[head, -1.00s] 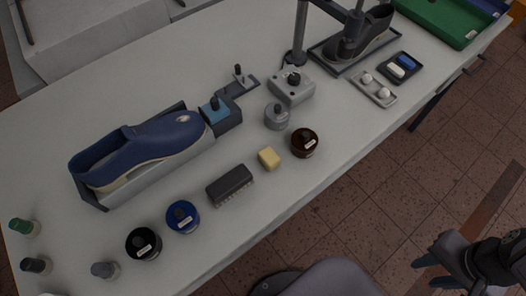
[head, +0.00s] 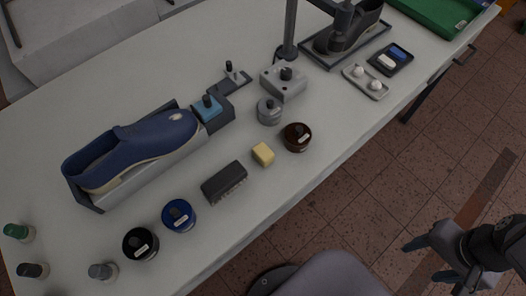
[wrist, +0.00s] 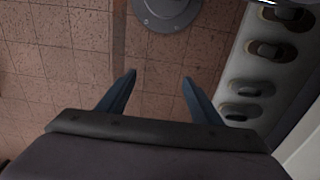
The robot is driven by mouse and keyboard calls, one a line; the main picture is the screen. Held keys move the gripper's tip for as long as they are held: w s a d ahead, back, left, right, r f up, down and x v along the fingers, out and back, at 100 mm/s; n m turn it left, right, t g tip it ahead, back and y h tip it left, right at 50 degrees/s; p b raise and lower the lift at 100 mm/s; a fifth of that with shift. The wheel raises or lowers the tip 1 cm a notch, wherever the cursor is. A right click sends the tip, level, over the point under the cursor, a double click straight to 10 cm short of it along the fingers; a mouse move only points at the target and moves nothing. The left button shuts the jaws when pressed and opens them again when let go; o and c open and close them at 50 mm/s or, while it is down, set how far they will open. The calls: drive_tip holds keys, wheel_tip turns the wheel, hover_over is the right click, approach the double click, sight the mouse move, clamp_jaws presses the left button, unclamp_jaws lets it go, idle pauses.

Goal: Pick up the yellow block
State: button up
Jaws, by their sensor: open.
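A small yellow block (head: 263,154) lies on the white table, between a dark brush (head: 224,182) and a brown round tin (head: 297,137). My gripper (head: 424,258) is at the lower right of the head view, off the table and over the tiled floor, well apart from the block. In the wrist view my gripper (wrist: 158,85) shows two blue fingers spread wide with nothing between them. The wrist view does not show the yellow block.
A blue shoe (head: 140,150) sits in a grey holder at the left. Blue (head: 178,215) and black (head: 140,244) tins stand near the front edge, with several bottles at the far left. A grey seat (head: 330,276) is in front of the table. A metal knob jar (head: 269,110) stands behind the block.

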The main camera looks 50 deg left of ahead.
drive_tip(key=w+a+r+n+p, duration=0.2)
drive_tip(key=w+a+r+n, duration=0.15)
drive_tip(key=a+n, duration=0.45)
wheel_tip(320, 180, up, 7)
drive_tip(key=n+p, duration=0.3)
drive_tip(key=n, duration=1.7)
hover_over(263, 151)
drive_tip(key=w+d, duration=0.9)
drive_tip(key=d, duration=0.2)
drive_tip(key=shift+s+h, duration=0.15)
drive_tip(key=shift+h, duration=0.25)
drive_tip(key=s+a+n, duration=0.2)
drive_tip(key=s+a, duration=0.1)
drive_tip(key=s+a+r+n, duration=0.1)
drive_tip(key=s+a+n, duration=0.2)
drive_tip(key=a, duration=0.1)
drive_tip(key=s+a+r+n, duration=0.1)
drive_tip(key=s+a+n, duration=0.2)
drive_tip(key=a, duration=0.1)
drive_tip(key=shift+s+r+y+p, duration=0.1)
drive_tip(key=shift+s+y+p, duration=0.05)
drive_tip(key=shift+y+p, duration=0.2)
drive_tip(key=shift+w+f+p, duration=0.15)
drive_tip(key=shift+f+p, duration=0.3)
drive_tip(key=shift+f, duration=1.4)
drive_tip(key=shift+w+f+p, duration=0.15)
drive_tip(key=shift+f+p, duration=0.25)
drive_tip(key=shift+f, duration=1.4)
drive_tip(key=c, duration=1.1)
drive_tip(key=shift+c, duration=0.2)
